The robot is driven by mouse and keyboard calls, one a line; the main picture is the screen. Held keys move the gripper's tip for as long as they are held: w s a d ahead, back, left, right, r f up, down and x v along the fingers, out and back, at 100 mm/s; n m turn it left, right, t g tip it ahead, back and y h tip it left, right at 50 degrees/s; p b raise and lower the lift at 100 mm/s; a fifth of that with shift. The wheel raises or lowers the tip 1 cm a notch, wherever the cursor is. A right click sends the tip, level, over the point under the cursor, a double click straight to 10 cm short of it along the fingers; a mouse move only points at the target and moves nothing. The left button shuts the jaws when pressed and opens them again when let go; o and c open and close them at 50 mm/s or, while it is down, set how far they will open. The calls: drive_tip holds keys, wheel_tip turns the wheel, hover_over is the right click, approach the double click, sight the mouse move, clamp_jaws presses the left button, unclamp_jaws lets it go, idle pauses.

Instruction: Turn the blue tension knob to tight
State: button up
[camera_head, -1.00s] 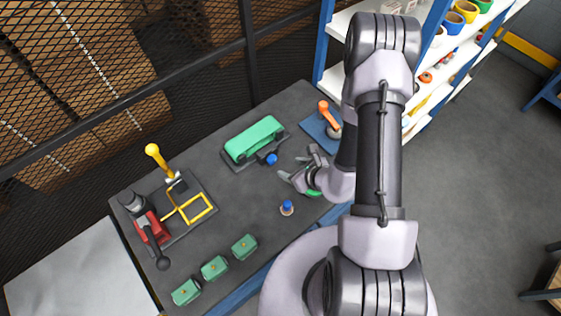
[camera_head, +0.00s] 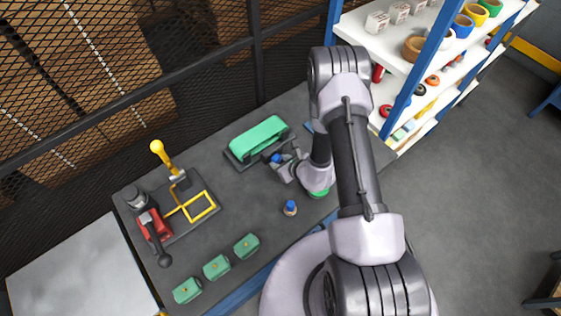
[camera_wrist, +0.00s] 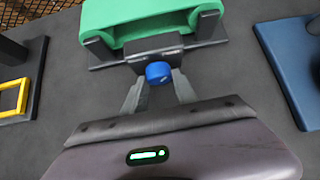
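The blue tension knob (camera_wrist: 158,72) sits on the front of a dark block on the green belt unit (camera_wrist: 150,22). In the head view the knob (camera_head: 276,158) shows at the unit's (camera_head: 258,137) front right, close to my gripper (camera_head: 284,163). In the wrist view my gripper (camera_wrist: 159,88) is open and faces the knob. One finger lies toward the left of the knob and one toward the right, with the knob centred between and just beyond them. I cannot tell whether either finger touches it. The knob's setting marks cannot be made out.
A small blue-topped piece (camera_head: 290,208) stands on the dark table (camera_head: 235,205) in front. Several green blocks (camera_head: 216,267) line the front left edge. A red and black press (camera_head: 154,225) and a yellow-handled lever (camera_head: 165,158) stand at left. A blue plate (camera_wrist: 290,60) lies at right.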

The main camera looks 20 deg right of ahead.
clamp_jaws()
drive_tip(key=shift+w+d+y+b, duration=0.1)
drive_tip(key=shift+y+b, duration=0.2)
drive_tip(key=shift+y, duration=0.1)
drive_tip(key=shift+m+g+y, duration=0.3)
drive_tip(key=shift+m+y, duration=0.1)
drive_tip(key=shift+y, duration=0.1)
drive_tip(key=o, duration=0.7)
unclamp_jaws()
